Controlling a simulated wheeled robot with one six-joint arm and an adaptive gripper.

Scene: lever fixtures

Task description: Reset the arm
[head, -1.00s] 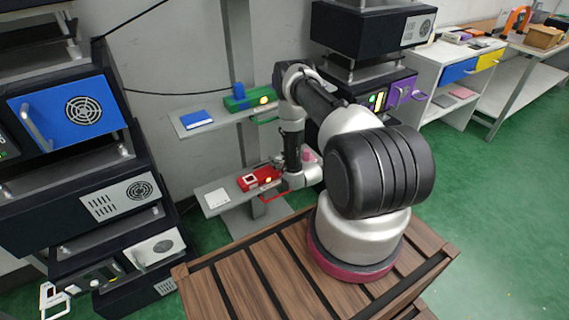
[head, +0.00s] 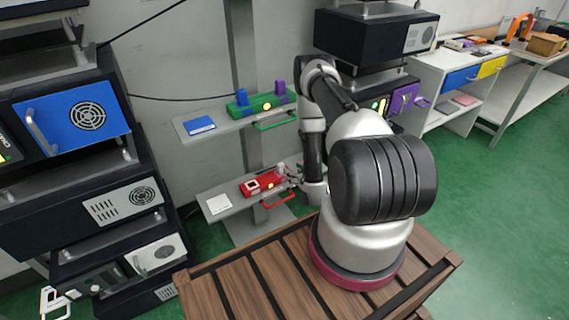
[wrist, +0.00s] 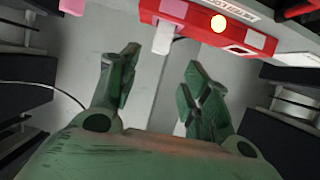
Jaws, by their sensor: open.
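My gripper (wrist: 158,85) is open and empty in the wrist view, its two green fingers spread apart. In the head view my gripper (head: 294,178) is small and partly hidden beside the right end of the red lever fixture (head: 262,184). That fixture stands on the lower shelf and has a white square, a lit yellow lamp and a red handle at the front. In the wrist view the red fixture (wrist: 228,27) lies above and beyond the fingertips, apart from them. A white lever (wrist: 163,37) projects from it, and a pink part shows at its left end.
A green fixture (head: 262,103) with blue and purple levers stands on the upper shelf, beside a blue pad (head: 199,125). A white pad (head: 219,204) lies on the lower shelf. Dark equipment racks stand left and behind my arm. Green floor is clear at right.

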